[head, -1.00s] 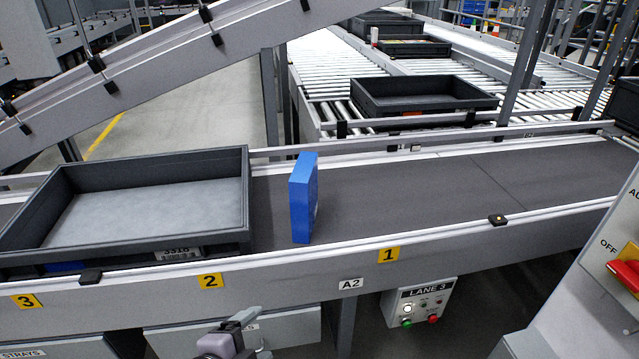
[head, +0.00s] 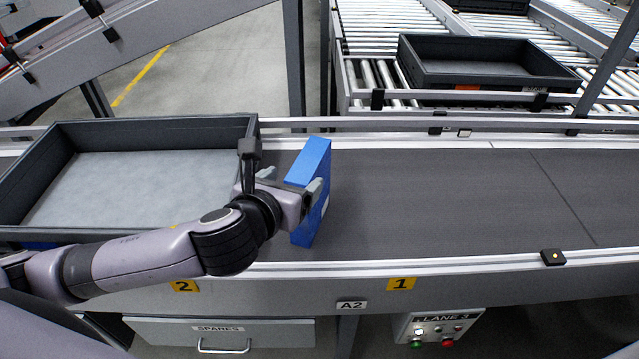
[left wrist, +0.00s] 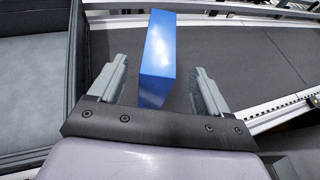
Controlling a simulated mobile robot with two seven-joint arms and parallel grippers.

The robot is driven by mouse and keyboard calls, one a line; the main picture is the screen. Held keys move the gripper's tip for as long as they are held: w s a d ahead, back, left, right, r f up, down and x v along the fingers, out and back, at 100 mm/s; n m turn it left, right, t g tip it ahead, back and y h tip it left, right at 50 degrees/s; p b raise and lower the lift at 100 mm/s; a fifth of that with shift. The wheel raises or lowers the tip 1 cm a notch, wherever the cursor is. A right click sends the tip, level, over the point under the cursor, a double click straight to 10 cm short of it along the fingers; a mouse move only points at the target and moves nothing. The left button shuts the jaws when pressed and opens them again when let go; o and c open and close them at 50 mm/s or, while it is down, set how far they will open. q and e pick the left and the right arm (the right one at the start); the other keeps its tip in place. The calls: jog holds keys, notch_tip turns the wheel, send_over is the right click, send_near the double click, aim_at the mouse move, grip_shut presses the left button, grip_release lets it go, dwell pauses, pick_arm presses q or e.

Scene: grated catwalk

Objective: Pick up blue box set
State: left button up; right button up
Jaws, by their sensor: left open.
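The blue box (head: 313,163) stands upright on the dark conveyor belt, just right of a grey tray. My left gripper (head: 309,190) reaches in from the left and is open at the near side of the box, hiding part of its face. In the left wrist view the blue box (left wrist: 158,62) lies between and beyond the two open fingers (left wrist: 160,85), with a gap on each side. The box leans a little in that view. My right gripper is not in view.
The grey tray (head: 254,128) sits on the belt close to the left of the box. The belt (head: 440,195) is clear to the right. A metal rail (head: 450,265) runs along the near edge. Another dark tray (head: 415,70) sits on rollers behind.

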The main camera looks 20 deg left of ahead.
aim_at(302, 171)
pick_arm(q)
jog(key=shift+x, duration=3.4)
jog(key=shift+a+r, duration=0.1)
jog(key=shift+r, duration=0.1)
grip_shut()
